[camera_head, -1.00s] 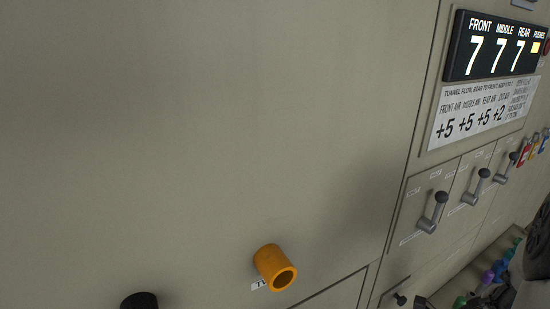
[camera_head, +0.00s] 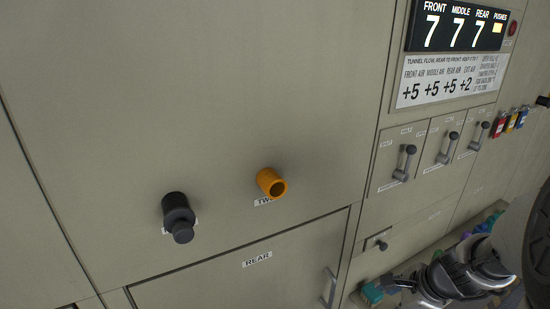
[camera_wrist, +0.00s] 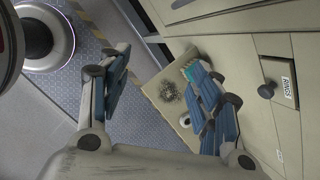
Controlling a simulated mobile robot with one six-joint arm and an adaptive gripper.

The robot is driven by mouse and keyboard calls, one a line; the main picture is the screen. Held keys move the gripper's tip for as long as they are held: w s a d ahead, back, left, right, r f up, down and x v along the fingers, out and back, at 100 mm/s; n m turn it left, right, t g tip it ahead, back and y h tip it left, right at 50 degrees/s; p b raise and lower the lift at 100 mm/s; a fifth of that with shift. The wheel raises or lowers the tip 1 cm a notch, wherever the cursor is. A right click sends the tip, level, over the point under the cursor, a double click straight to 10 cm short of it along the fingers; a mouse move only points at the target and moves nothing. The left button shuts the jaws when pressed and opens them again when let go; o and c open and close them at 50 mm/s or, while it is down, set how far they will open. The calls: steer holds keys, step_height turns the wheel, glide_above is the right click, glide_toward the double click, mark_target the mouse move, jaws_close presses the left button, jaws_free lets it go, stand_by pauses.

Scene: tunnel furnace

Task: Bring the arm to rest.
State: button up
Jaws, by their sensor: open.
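My gripper (camera_wrist: 158,68) shows in the wrist view with its two blue-padded fingers spread wide apart. Nothing is held between them. A pale surface with a dark speckled patch (camera_wrist: 171,92) lies beyond the gap, and I cannot tell how far off it is. In the head view my dark and silver arm (camera_head: 462,272) is at the lower right, in front of the panel's foot. Its fingertips are hard to make out there.
A RINGS drawer (camera_wrist: 283,105) is at right in the wrist view. Patterned floor (camera_wrist: 140,115) shows at left.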

steer(key=s+a+r+n+b, duration=0.2)
steer(key=s+a+r+n, duration=0.3)
steer(key=a+r+n, duration=0.5)
steer(key=s+a+r+n+h+b, duration=0.1)
steer(key=s+a+n+h, duration=0.1)
steer(key=s+a+n, duration=0.3)
steer(key=s+n, duration=0.4)
steer(key=n, duration=0.3)
steer(key=shift+s+a+n, duration=0.15)
steer(key=shift+s+n, duration=0.15)
steer(key=shift+r, duration=0.1)
steer(key=shift+c, duration=0.4)
